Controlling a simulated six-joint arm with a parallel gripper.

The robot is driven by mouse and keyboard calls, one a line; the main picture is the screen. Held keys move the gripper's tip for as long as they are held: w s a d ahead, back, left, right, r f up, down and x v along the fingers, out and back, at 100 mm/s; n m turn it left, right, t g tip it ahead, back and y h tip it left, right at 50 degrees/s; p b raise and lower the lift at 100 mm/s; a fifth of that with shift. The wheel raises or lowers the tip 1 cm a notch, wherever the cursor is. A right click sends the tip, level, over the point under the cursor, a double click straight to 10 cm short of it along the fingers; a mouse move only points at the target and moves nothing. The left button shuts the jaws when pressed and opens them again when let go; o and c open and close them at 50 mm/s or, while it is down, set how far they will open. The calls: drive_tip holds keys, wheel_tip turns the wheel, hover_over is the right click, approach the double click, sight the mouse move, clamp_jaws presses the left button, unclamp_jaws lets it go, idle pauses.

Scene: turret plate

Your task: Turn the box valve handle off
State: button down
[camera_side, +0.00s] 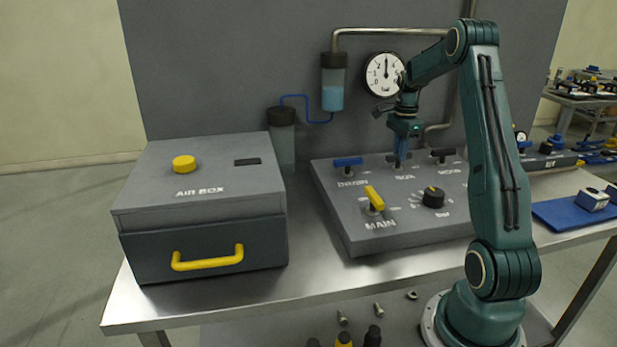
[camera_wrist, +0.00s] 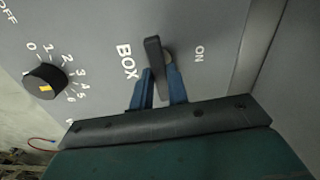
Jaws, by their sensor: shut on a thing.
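The box valve handle (camera_wrist: 155,62) is a dark lever on the grey panel, with the word BOX on one side of it and ON on the other in the wrist view. My gripper (camera_wrist: 164,88) has its blue fingers on either side of this lever, shut on it. The lever runs roughly up and down in the wrist picture, slightly tilted. In the side view my gripper (camera_side: 399,163) reaches down to the middle position of the panel's back row, and its fingers mostly hide the handle there.
The panel (camera_side: 345,225) also carries a blue drain handle (camera_side: 347,163), a yellow main handle (camera_side: 374,198), a black knob (camera_side: 433,197) and another dark handle (camera_side: 441,155) close to my gripper's right. A gauge (camera_side: 384,76) hangs behind. The air box (camera_side: 205,205) stands left.

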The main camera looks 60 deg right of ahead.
drive_tip(key=shift+m, duration=0.5)
drive_tip(key=shift+r, duration=0.1)
drive_tip(key=c, duration=1.4)
unclamp_jaws()
drive_tip(key=shift+o, duration=0.2)
drive_tip(key=shift+r, duration=0.1)
wheel_tip(320, 180, up, 14)
drive_tip(key=shift+f, duration=0.2)
